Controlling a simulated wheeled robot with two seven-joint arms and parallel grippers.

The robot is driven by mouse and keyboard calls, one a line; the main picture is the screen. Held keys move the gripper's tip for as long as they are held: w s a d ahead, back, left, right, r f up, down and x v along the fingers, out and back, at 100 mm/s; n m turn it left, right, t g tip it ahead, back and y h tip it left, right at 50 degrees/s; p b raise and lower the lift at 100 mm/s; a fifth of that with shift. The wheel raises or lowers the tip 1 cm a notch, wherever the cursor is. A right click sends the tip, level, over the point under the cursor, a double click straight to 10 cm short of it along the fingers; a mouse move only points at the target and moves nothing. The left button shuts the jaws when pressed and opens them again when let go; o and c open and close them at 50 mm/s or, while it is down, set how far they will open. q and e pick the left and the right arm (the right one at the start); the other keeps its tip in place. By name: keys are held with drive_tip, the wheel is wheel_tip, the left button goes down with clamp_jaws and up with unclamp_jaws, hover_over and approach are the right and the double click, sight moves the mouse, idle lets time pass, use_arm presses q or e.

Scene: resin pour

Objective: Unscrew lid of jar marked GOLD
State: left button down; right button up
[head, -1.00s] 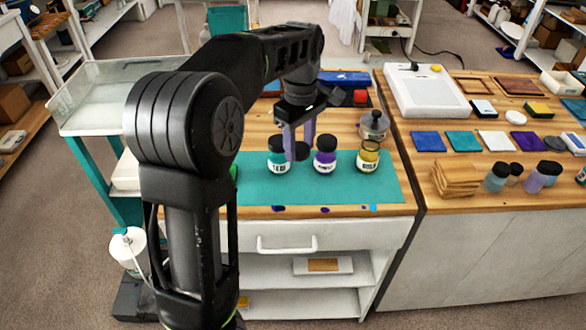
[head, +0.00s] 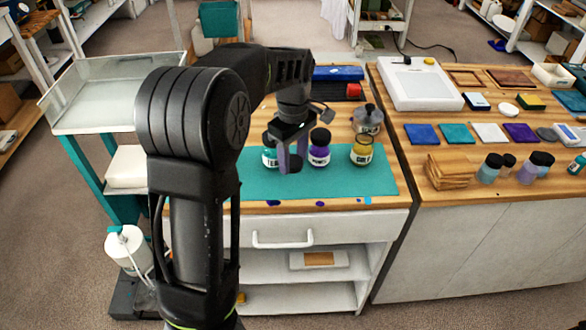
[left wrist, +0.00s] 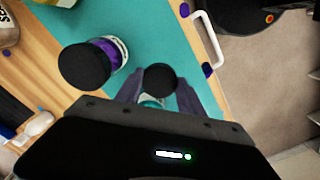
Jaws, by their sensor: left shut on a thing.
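The GOLD jar (head: 361,152) stands upright on the teal mat (head: 345,186). Its top looks open, with a yellow rim and no black lid on it. In the left wrist view, the black lid (left wrist: 160,77) sits between the two fingers (left wrist: 158,92). I cannot tell whether it touches the mat. The purple jar (head: 319,150) has a black lid, and the teal jar (head: 269,158) is partly hidden by my gripper. My right gripper is out of view.
A grey jar (head: 368,118) stands behind the GOLD jar. The front right of the mat is clear, with paint spots along the counter edge. The right counter holds coloured tiles, a stack of wood pieces (head: 446,170) and several lidded jars.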

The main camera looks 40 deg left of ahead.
sight(293, 161)
use_arm(q)
drive_tip(key=shift+f, duration=2.05)
drive_tip(key=shift+f, duration=0.2)
drive_tip(key=c, duration=0.7)
unclamp_jaws()
drive_tip(key=shift+r, duration=0.15)
wheel_tip(293, 161, up, 12)
drive_tip(key=shift+r, duration=0.1)
drive_tip(key=shift+s, duration=0.1)
